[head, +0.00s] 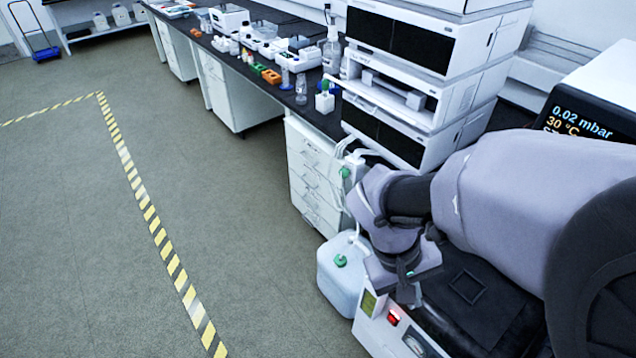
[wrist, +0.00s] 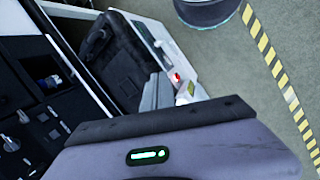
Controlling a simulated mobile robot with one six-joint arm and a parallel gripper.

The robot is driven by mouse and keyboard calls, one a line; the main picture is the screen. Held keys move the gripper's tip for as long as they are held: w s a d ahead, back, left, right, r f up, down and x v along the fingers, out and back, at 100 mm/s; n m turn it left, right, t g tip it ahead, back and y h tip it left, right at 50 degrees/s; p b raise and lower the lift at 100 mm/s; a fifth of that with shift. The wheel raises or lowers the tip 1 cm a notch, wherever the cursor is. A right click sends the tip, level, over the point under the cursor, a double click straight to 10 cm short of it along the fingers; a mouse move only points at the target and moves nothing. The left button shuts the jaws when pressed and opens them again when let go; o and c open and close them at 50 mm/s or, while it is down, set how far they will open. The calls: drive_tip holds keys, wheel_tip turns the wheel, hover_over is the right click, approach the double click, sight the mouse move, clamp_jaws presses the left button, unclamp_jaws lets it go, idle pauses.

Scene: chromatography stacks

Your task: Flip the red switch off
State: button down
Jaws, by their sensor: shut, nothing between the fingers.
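The red switch (head: 393,316) is on the white front panel of a low instrument (head: 375,335) at the bottom of the head view. It also shows as a small red spot in the wrist view (wrist: 176,77). My gripper (head: 407,292) points down just above and behind the switch in the head view; I cannot see contact. In the wrist view my gripper's fingers (wrist: 157,92) are together, close beside the switch, with nothing between them. The switch's tilt is too small to tell.
A white jug (head: 342,272) with a green cap stands beside the instrument. Stacked white modules (head: 430,90) and a dark bench with several bottles rise behind. The floor left of the striped tape (head: 140,190) is clear.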

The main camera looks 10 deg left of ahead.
drive_tip(key=w+a+f+n+t+h+b, duration=0.1)
drive_tip(key=w+a+f+n+t+h, duration=0.15)
drive_tip(key=f+n, duration=0.55)
drive_tip(key=w+a+f+n+t+h, duration=0.1)
drive_tip(key=w+a+f+n+h, duration=0.2)
drive_tip(key=f, duration=0.9)
drive_tip(key=s+f+n+t, duration=0.2)
drive_tip(key=f+n, duration=0.4)
drive_tip(key=f, duration=0.3)
drive_tip(key=s+a+f+n+t, duration=0.1)
drive_tip(key=f+n+t, duration=0.3)
drive_tip(key=f, duration=0.6)
drive_tip(key=shift+s+a+n+y+b, duration=0.35)
drive_tip(key=shift+s+n, duration=0.35)
drive_tip(key=shift+n, duration=0.5)
drive_tip(key=shift+d, duration=0.15)
drive_tip(key=b, duration=0.5)
approach(392, 321)
drive_tip(key=x, duration=0.2)
drive_tip(key=f+x, duration=0.1)
drive_tip(key=x, duration=0.2)
drive_tip(key=shift+w+d+r, duration=0.15)
drive_tip(key=shift+w+d, duration=0.25)
drive_tip(key=shift+w, duration=0.15)
